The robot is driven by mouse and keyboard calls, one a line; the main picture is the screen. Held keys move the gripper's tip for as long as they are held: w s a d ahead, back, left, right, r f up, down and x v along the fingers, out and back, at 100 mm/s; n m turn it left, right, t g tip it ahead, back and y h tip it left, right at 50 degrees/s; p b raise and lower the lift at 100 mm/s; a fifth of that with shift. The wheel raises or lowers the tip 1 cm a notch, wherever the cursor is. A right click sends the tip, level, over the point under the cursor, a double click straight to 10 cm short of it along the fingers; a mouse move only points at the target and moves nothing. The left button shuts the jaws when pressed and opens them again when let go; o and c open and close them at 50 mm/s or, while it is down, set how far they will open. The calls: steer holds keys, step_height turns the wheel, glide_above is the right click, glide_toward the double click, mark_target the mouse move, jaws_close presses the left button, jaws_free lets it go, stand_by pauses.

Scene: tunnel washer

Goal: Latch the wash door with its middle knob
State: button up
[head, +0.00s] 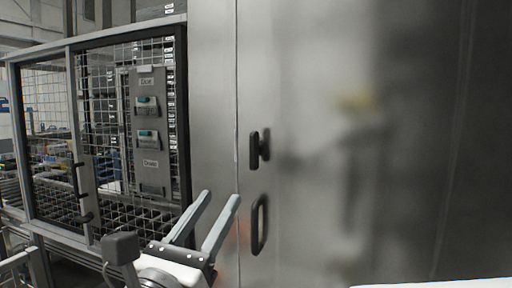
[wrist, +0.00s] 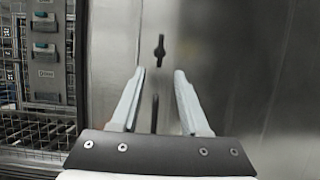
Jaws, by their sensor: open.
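The wash door (head: 335,110) is a large brushed-steel panel, flush with the steel frame at its left seam. Its knob (head: 254,150) is a small dark vertical handle just right of the seam. In the wrist view the knob (wrist: 160,50) stands upright ahead, between and beyond my fingertips. A longer dark pull handle (head: 259,225) sits below it on the door. My gripper (head: 222,193) is open and empty, to the left of and below the knob in the head view. Its fingers (wrist: 157,72) point toward the door and appear apart from the knob.
A wire-mesh guard gate (head: 75,130) with a dark handle (head: 78,188) stands at the left. Behind it is a grey panel (head: 149,130) with teal switches. A white surface (head: 430,284) shows at the lower right. The space before the door is clear.

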mark_target(252, 149)
steer(key=p+x, duration=0.3)
steer(key=x, duration=1.4)
steer(key=shift+w, duration=0.1)
jaws_close()
